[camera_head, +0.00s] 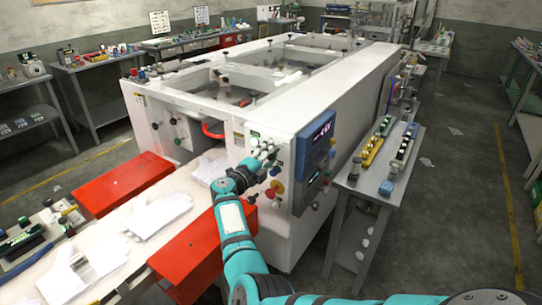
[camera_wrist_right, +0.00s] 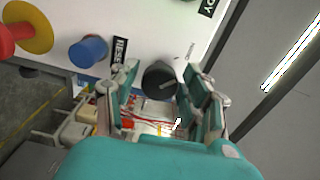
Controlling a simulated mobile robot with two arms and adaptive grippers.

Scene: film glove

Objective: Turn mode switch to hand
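The white control panel of the machine (camera_head: 284,155) faces me in the camera_head view. In the right wrist view a round black knob (camera_wrist_right: 159,80), likely the mode switch, stands out from the panel. My right gripper (camera_head: 262,160) is at the panel, and its arm reaches up from the bottom. In the right wrist view the gripper's (camera_wrist_right: 165,98) fingers are spread, one on each side of the knob, with no clear grip on it. The knob's pointer position cannot be read. In the camera_head view the gripper hides much of this panel area. My left gripper is not in view.
A red-and-yellow button (camera_wrist_right: 32,28) and a blue button (camera_wrist_right: 88,51) sit left of the knob in the right wrist view. A blue display (camera_head: 314,150) juts out right of the panel.

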